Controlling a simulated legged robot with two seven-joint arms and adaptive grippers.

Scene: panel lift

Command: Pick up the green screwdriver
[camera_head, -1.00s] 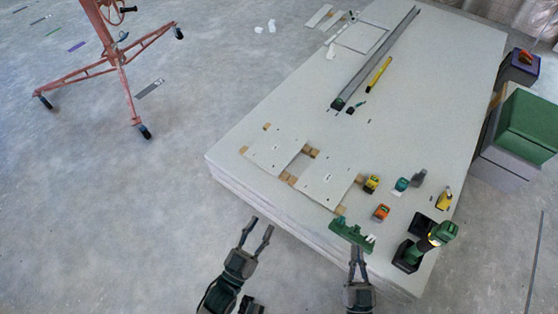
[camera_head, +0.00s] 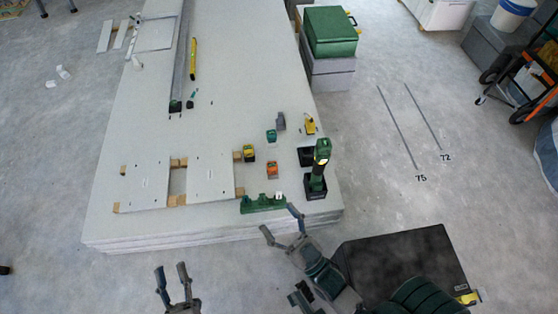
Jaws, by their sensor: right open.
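My left gripper (camera_head: 171,267) is open and empty over the floor in front of the stack.
The panel stack (camera_head: 140,110) carries two white plates on wooden blocks (camera_head: 208,176), a yellow tape (camera_head: 249,152), an orange one (camera_head: 272,169), a teal one (camera_head: 271,136) and a yellow tool (camera_head: 310,125). A black case (camera_head: 400,262) lies right of the stack. Green and grey boxes (camera_head: 330,32) stand behind.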

